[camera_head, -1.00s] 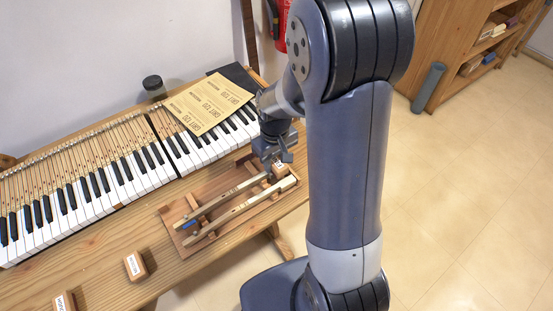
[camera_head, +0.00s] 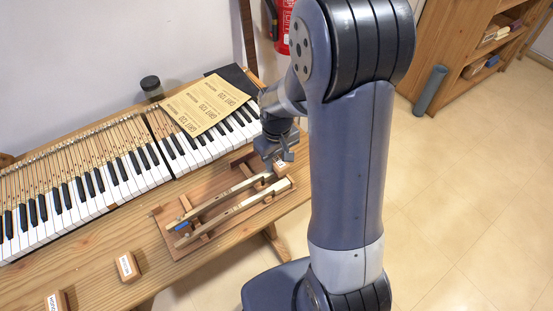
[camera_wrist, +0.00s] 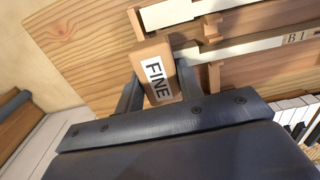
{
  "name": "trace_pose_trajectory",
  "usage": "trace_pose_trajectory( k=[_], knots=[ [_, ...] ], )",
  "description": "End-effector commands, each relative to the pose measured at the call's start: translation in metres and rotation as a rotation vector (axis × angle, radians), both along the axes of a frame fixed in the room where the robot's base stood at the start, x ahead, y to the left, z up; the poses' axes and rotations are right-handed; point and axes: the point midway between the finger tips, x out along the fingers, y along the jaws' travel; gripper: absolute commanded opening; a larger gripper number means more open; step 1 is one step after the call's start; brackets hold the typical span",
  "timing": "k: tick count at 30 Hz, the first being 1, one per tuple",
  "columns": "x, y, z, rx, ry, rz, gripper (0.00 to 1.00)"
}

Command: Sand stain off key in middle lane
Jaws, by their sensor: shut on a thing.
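My gripper (camera_head: 284,156) is shut on a small wooden block with a white "FINE" label (camera_wrist: 157,76). In the head view the block (camera_head: 281,166) is at the right end of a wooden rack (camera_head: 166,222). Two loose long keys lie across the rack, a farther one (camera_head: 226,198) and a nearer one (camera_head: 238,209). In the wrist view the block's end is close to a white-topped key marked "B1" (camera_wrist: 252,46); I cannot tell whether they touch. Another key (camera_wrist: 182,12) lies beyond it. I cannot make out a stain.
The keyboard (camera_head: 85,195) runs along the back of the wooden bench, with sandpaper sheets (camera_head: 207,106) and a dark jar (camera_head: 151,86) on or behind it. Two more labelled blocks stand at the front left, one (camera_head: 127,267) near the rack and another (camera_head: 57,302) at the edge.

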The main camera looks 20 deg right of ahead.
Motion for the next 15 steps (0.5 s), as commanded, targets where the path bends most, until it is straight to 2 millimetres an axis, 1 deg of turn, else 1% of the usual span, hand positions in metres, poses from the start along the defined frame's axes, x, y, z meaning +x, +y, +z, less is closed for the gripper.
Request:
trace_pose_trajectory(
  k=[1,5,15],
  knots=[
    [0.0,0.0,0.0,0.0,0.001,0.0,0.11],
    [0.001,0.001,0.027,0.0,-0.004,0.0,0.11],
    [0.002,0.003,0.055,0.0,-0.001,-0.002,0.11]
  ],
)
